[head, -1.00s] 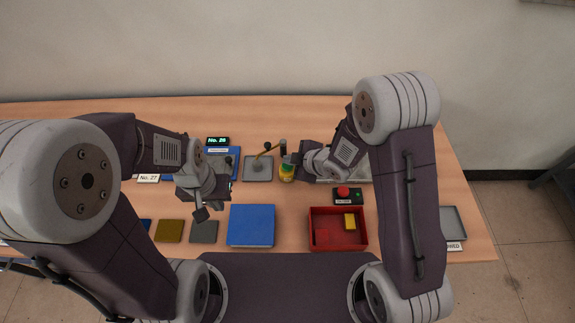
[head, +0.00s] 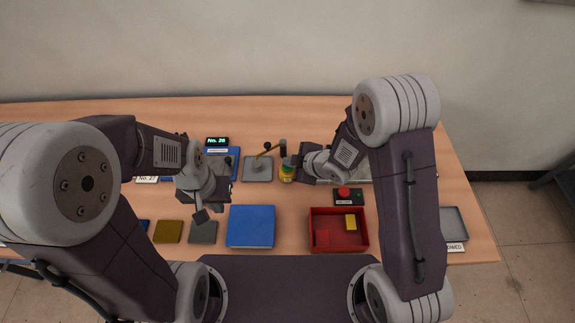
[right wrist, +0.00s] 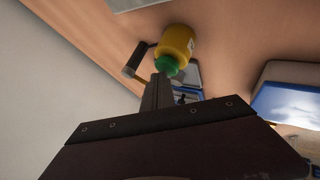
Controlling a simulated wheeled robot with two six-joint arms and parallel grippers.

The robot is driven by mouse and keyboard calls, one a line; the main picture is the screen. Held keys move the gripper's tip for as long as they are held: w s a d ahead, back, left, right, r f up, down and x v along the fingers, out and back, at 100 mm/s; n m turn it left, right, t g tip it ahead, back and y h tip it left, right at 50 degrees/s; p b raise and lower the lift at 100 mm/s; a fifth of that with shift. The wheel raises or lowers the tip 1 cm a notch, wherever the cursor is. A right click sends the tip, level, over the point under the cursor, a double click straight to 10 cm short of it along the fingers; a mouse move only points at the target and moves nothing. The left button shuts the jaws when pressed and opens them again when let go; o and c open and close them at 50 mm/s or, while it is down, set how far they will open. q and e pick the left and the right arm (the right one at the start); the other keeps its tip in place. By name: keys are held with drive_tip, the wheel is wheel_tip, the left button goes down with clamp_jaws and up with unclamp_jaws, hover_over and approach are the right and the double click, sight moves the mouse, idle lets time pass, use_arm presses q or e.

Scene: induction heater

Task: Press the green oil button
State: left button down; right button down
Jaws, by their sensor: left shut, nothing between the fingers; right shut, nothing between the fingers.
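A small yellow oil bottle (head: 286,175) stands upright near the table's middle in the head view. In the right wrist view the yellow bottle (right wrist: 177,42) has a green button (right wrist: 167,65) on its end. My right gripper (head: 295,162) is shut and empty, right beside the bottle's top. In the right wrist view its fingers (right wrist: 157,85) reach up to the green button and overlap its lower edge. I cannot tell whether they touch. My left gripper (head: 201,215) is shut and empty, above the table left of the blue box.
A grey plate (head: 257,173) with a dark-handled lever stands left of the bottle. A blue box (head: 251,227), a red tray (head: 338,243) with a yellow block, and a red-button box (head: 348,196) lie nearer. A grey tray (head: 454,222) is at right.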

drive_tip(key=shift+f, duration=0.2)
idle(0.4)
drive_tip(key=shift+r+p, duration=0.65)
drive_tip(key=shift+r, duration=0.3)
wheel_tip(320, 180, up, 5)
drive_tip(key=p, duration=0.4)
drive_tip(key=shift+r, duration=0.1)
idle(2.0)
